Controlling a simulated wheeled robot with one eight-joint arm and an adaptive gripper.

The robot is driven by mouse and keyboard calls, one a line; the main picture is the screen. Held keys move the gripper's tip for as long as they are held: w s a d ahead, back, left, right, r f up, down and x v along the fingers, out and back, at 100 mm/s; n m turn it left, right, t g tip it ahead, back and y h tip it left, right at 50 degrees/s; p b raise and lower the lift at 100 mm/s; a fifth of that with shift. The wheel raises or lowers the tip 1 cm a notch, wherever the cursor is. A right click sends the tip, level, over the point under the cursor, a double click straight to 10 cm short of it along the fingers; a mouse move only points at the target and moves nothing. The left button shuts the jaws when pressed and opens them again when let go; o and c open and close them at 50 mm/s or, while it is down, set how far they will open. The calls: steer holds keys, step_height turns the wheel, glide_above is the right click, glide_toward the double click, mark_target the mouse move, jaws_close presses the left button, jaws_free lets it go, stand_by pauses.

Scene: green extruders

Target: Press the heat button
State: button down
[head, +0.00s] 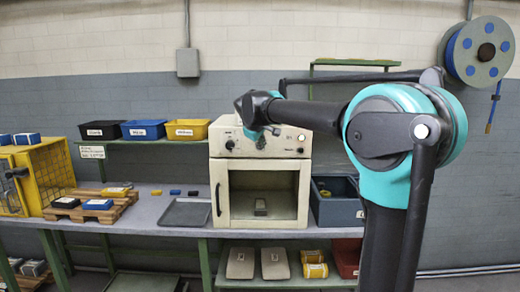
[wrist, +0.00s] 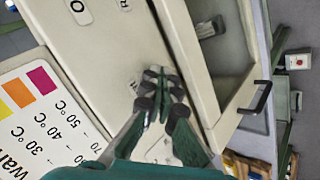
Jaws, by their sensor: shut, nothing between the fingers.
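The off-white oven (head: 218,170) stands on the bench with its control panel above the glass door.
A colour temperature label (wrist: 35,105) lies left in the wrist view. The oven door handle (head: 217,199) is at the door's left edge. A grey tray (head: 186,212) lies left of the oven and a blue-grey bin (head: 337,212) right of it. Coloured bins (head: 143,130) stand on the shelf.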

steer(key=shift+w, duration=0.45)
stand_by(0.4)
steer(key=shift+s, duration=0.4)
steer(key=s, duration=0.6)
steer(key=shift+a, duration=0.15)
stand_by(0.3)
steer(key=shift+f, duration=0.1)
stand_by(1.2)
